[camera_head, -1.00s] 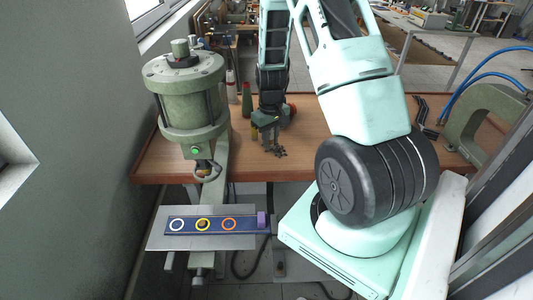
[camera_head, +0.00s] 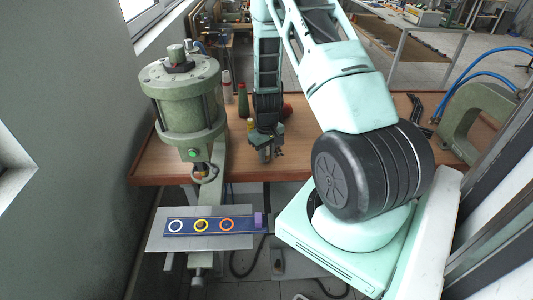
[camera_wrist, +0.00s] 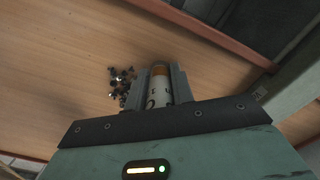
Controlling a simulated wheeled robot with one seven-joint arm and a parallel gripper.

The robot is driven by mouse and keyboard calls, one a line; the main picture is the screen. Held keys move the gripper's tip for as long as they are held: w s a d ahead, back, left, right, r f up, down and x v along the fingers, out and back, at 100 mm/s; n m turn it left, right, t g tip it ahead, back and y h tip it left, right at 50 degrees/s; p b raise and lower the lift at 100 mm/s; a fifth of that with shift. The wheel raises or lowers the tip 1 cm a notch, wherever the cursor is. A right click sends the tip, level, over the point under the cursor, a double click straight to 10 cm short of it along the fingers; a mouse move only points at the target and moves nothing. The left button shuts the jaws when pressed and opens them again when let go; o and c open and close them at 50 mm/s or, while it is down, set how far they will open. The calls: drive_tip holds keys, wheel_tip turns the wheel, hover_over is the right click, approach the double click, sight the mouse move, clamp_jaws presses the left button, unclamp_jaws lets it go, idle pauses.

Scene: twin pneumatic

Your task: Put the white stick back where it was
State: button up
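The white stick (camera_wrist: 158,92) shows in the wrist view as a pale cylinder with dark marks and an orange-brown end. It lies between the two fingers of my gripper (camera_wrist: 162,84), which are closed against its sides. Its lower part is hidden by the gripper body. In the head view my gripper (camera_head: 266,153) is near the front edge of the wooden table (camera_head: 330,160); the stick cannot be made out there.
Small black pieces (camera_wrist: 122,84) lie on the table beside my gripper. A green press (camera_head: 182,100) stands at left, with a plate bearing a blue strip of rings (camera_head: 210,226) in front.

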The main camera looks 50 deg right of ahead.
drive_tip(key=o, duration=0.4)
wheel_tip(320, 180, up, 12)
drive_tip(key=b, duration=0.3)
drive_tip(key=shift+r, duration=0.15)
idle(0.6)
